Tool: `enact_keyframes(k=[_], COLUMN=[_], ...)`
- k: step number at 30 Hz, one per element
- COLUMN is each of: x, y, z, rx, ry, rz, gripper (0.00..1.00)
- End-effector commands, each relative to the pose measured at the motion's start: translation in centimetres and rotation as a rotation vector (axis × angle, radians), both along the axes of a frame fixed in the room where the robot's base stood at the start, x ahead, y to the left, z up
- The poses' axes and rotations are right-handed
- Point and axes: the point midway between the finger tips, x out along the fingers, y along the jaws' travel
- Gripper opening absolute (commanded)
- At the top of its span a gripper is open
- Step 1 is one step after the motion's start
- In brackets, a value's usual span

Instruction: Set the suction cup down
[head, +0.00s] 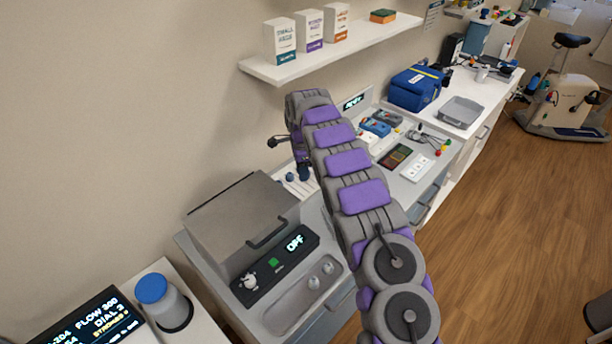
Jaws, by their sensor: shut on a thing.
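My arm reaches up from the lower right and bends down at its far end. My gripper (290,139) is small there, beside the wall and partly hidden by my own arm. It is shut on a small dark, rounded piece (273,142), which appears to be the suction cup; its shape is hard to make out. The piece is above the back of the counter. A grey device with a lidded box (240,222) and a lit front panel (275,265) stands below and left. Its shallow front tray (290,312) holds two small silvery domed pieces (314,282).
A wall shelf (345,52) with boxes is above. A blue-capped container (165,298) stands beside a display at lower left. Cards, a blue bag (416,88) and a grey tray (461,112) occupy the counter behind my arm. Wooden floor is open on the right.

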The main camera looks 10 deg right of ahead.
Motion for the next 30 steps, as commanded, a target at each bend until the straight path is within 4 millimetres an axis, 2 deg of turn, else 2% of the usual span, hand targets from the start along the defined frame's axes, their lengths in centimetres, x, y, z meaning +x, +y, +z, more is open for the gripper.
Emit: enact_keyframes(k=[5,13,17,22,30], x=[1.3,1.9,1.8,1.9,1.8], y=[1.5,1.7,1.6,1.6,1.6], z=[-0.2,-0.8,-2.6,-5.8,-8.3], rx=[-0.002,-0.003,-0.003,-0.001,-0.002], ry=[0.0,-0.001,0.003,0.001,0.0], rz=[0.024,0.027,0.027,0.026,0.027], gripper=[0.06,0.06,0.06,0.06,0.06])
